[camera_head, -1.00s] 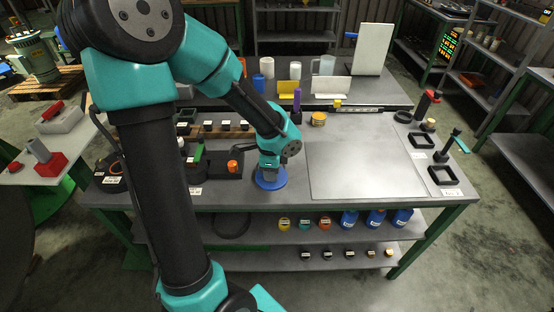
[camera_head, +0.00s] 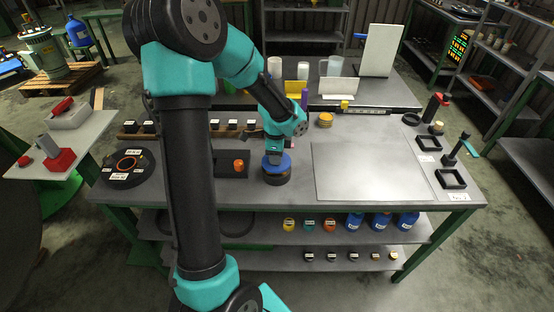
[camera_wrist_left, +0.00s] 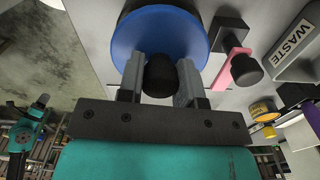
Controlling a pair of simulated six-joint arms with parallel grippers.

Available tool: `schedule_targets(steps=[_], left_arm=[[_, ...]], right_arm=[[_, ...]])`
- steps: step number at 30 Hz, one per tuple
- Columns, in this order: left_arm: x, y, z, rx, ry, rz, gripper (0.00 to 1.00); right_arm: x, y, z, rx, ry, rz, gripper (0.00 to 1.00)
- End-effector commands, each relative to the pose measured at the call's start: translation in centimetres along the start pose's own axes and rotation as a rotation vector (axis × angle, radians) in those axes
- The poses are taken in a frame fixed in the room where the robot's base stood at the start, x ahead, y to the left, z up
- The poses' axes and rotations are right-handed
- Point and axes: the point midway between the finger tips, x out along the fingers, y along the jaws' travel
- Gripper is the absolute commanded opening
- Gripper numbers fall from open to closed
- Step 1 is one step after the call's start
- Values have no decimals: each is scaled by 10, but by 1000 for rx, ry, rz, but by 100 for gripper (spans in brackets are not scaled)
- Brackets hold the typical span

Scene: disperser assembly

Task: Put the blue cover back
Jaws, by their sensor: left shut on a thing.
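The blue cover (camera_head: 278,168) is a round blue disc just above or on a dark round base (camera_head: 277,179) near the table's front edge. I cannot tell whether they touch. In the left wrist view the blue cover (camera_wrist_left: 150,22) fills the top middle, with its black knob (camera_wrist_left: 159,75) between the fingers. My left gripper (camera_head: 274,153) is over the cover, and its two grey fingers (camera_wrist_left: 159,82) are shut on the knob. The dark base is mostly hidden behind the cover in the wrist view. My right gripper is not in view.
A black tray (camera_head: 226,169) with an orange piece (camera_head: 239,165) lies left of the cover. A large grey plate (camera_head: 365,170) lies to the right, mostly bare. A purple-topped item (camera_head: 304,98) stands behind. In the wrist view a WASTE box (camera_wrist_left: 300,45) and pink piece (camera_wrist_left: 235,67) are nearby.

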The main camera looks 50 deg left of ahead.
Motion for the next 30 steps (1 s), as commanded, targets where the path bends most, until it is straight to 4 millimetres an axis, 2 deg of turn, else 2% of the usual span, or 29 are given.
schedule_targets(steps=[5, 18, 19, 26, 30], left_arm=[[20, 1, 3, -6, 0, 1, 0], [25, 0, 3, -4, 0, 0, 0], [24, 1, 3, -5, 0, 0, 36], [24, 1, 3, -5, 0, 0, 58], [24, 1, 3, -5, 0, 0, 58]], right_arm=[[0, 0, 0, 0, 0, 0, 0], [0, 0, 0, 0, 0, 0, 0], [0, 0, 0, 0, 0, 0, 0], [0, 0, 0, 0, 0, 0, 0], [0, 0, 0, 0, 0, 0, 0]])
